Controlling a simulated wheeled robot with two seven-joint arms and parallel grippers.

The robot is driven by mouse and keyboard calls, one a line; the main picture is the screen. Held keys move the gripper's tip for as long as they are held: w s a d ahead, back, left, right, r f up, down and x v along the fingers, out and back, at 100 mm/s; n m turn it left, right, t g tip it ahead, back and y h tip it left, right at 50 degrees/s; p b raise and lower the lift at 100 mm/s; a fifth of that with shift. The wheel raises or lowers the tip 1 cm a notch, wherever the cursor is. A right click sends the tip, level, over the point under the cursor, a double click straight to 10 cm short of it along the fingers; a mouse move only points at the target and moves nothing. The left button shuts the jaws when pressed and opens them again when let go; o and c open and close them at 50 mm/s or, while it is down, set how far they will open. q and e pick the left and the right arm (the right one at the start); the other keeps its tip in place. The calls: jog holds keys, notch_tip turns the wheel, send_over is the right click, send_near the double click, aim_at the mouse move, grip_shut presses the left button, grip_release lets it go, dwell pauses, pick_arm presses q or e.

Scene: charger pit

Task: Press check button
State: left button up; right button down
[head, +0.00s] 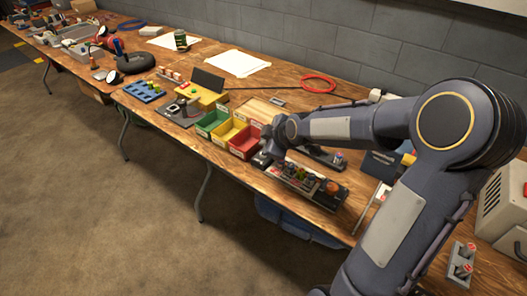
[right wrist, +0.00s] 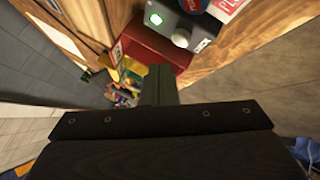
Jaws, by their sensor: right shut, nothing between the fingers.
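A small grey box (right wrist: 190,24) shows at the top of the right wrist view, beside a red bin. In the head view my right gripper (head: 266,157) is low over the table beside the red bin, and contact with the box cannot be made out. My left gripper is not in view.
Green (head: 212,122), yellow (head: 230,132) and red (head: 245,141) bins stand in a row left of my right gripper. A tray of small parts (head: 305,186) lies in front of it. A red cable ring (head: 318,84) lies behind. A grey wall runs along the table's back.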

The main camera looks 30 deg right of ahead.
aim_at(266, 159)
notch_tip(266, 159, up, 3)
jog(key=shift+r+p, duration=0.2)
jog(key=shift+p, duration=0.6)
jog(key=shift+r, duration=0.1)
jog(key=s+a+r+m+g+y+p, duration=0.1)
jog(key=s+a+r+m+p, duration=0.2)
jog(key=s, duration=0.6)
jog(key=s+a+r+m+g+y+p, duration=0.1)
jog(key=s+a+r+m+p, duration=0.2)
jog(key=s, duration=0.6)
jog(key=s+a+r+m+g+y+p, duration=0.1)
jog(key=s+a+r+m+p, duration=0.3)
jog(key=s, duration=0.6)
jog(key=shift+a+r+m+g, duration=0.3)
jog(key=shift+a+r+m, duration=0.3)
jog(key=shift+a+m, duration=0.25)
